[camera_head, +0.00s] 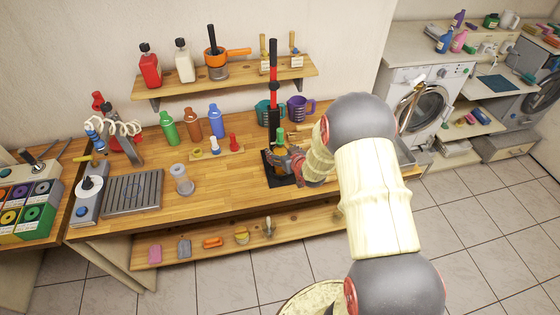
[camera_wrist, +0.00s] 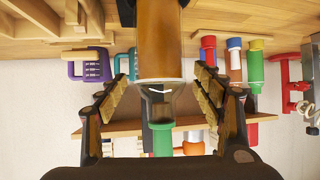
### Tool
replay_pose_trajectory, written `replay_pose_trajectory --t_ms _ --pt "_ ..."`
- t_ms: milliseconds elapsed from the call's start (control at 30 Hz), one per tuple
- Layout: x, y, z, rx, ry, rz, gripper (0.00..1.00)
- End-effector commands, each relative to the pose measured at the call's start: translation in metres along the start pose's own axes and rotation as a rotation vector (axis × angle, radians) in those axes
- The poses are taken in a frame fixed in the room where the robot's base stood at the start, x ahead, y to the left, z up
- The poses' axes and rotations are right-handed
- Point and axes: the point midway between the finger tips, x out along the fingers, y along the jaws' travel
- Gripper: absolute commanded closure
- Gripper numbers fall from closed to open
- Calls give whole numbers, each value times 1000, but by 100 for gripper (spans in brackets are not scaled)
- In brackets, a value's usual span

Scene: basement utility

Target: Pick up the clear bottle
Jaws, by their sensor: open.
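A bottle with an amber-brown body (camera_wrist: 162,45), a clear neck and a green cap stands upright on the workbench in the wrist view. In the head view the bottle (camera_head: 281,134) is partly hidden by my gripper (camera_head: 292,160). My gripper is open in the wrist view (camera_wrist: 162,85), with one finger on each side of the bottle and visible gaps between.
A black stand with a tall red-and-black post (camera_head: 273,80) is right by the bottle. Teal (camera_head: 263,112) and purple (camera_head: 300,108) jugs are behind it. Green (camera_head: 168,127), brown (camera_head: 192,124) and blue (camera_head: 216,121) bottles stand left. A wall shelf (camera_head: 225,84) hangs above. Bare bench (camera_head: 225,185) lies left.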

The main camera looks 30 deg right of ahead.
Motion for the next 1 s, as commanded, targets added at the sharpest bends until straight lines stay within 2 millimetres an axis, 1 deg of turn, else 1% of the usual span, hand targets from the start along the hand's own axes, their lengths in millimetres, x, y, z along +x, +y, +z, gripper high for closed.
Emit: replay_pose_trajectory --t_ms 100,367,1000 --pt "9 0 0 -1 0 0 33" --pt "10 0 0 -1 -1 0 33" --pt "10 0 0 -1 -1 0 69"
